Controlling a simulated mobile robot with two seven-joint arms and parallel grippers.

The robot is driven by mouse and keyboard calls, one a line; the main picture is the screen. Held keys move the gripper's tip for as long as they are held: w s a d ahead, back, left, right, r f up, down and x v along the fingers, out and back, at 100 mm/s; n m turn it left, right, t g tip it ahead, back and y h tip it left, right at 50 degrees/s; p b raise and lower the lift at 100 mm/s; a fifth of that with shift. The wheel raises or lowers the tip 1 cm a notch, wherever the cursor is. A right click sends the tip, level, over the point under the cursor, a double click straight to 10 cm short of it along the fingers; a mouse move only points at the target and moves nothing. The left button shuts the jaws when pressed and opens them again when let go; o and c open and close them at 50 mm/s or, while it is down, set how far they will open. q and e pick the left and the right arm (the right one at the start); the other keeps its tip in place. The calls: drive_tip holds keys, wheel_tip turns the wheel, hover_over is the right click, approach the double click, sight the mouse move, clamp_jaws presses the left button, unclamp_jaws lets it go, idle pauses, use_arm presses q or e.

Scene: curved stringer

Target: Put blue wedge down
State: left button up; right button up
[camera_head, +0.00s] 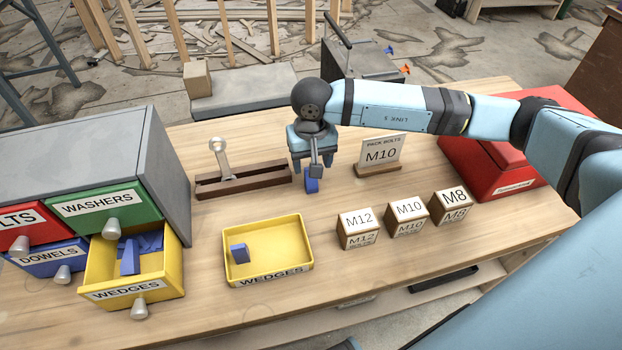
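My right gripper (312,178) comes in from the right and points down over the middle of the table. It is shut on a blue wedge (311,186), whose lower part shows below the fingertips. The gripper hides the wedge's upper part. The held wedge is behind the yellow wedges tray (298,262); I cannot tell whether it touches the table. Another blue wedge (239,253) sits in the left part of the tray. More blue wedges (130,255) lie in the open yellow wedges drawer (102,268). My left gripper is not in view.
A brown wooden stand (240,182) with a metal part is left of the gripper. An M10 sign (381,152) stands to its right. M12 (357,229), M10 (407,216) and M8 (450,205) blocks stand right of the tray. A red box (490,165) is farther right.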

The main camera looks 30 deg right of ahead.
sight(311, 180)
drive_tip(key=f, duration=0.4)
drive_tip(key=shift+w+f+p, duration=0.2)
drive_tip(key=shift+f+p, duration=0.05)
drive_tip(key=shift+p, duration=0.05)
drive_tip(key=c, duration=1.1)
drive_tip(key=shift+o, duration=0.2)
drive_tip(key=shift+r, duration=0.15)
